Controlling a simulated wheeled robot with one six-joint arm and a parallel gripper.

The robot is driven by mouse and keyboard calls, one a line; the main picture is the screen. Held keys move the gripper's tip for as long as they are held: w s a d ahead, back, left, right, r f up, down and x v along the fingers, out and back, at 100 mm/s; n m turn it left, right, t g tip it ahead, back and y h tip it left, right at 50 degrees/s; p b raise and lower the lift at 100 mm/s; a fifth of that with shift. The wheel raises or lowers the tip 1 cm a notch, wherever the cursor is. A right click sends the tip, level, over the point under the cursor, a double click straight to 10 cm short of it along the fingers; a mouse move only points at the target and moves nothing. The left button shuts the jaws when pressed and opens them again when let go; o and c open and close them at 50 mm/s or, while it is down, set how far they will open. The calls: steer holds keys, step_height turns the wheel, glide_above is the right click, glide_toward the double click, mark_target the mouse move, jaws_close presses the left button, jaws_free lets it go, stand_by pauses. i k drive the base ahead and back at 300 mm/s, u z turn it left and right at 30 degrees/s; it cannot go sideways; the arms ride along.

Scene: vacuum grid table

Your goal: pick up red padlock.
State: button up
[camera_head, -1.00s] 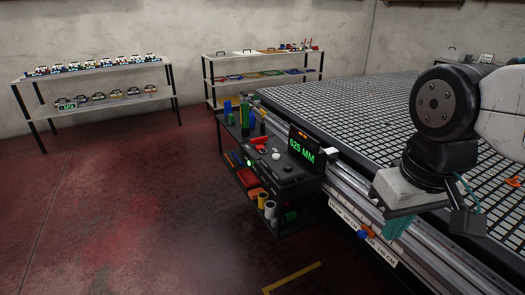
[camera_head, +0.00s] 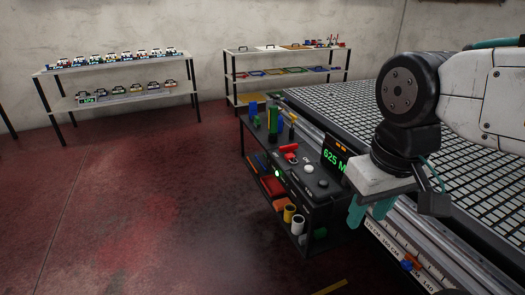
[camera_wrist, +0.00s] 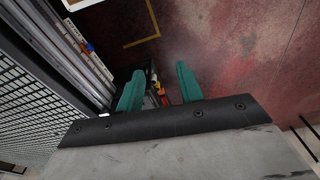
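Two small red items lie on top of the black cart (camera_head: 330,189) in the head view: a longer red piece (camera_head: 290,148) and a smaller red piece (camera_head: 291,158) just in front of it. They are too small to tell which is the red padlock. My gripper (camera_head: 367,218) hangs to the right of the cart, near the edge of the grid table, with its teal fingers pointing down. In the wrist view my gripper (camera_wrist: 158,88) has its fingers apart with nothing held between them. The padlock cannot be made out in the wrist view.
The grid table (camera_head: 345,108) fills the right side, with a metal rail and scale along its edge. The cart carries a green-lit display (camera_head: 334,159), upright blocks and cylinders, with goods on its lower shelf. Shelves (camera_head: 112,74) stand by the wall. The red floor at left is clear.

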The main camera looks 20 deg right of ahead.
mark_target(289, 158)
steer(key=z, duration=0.1)
steer(key=i, duration=1.3)
steer(key=z, duration=0.35)
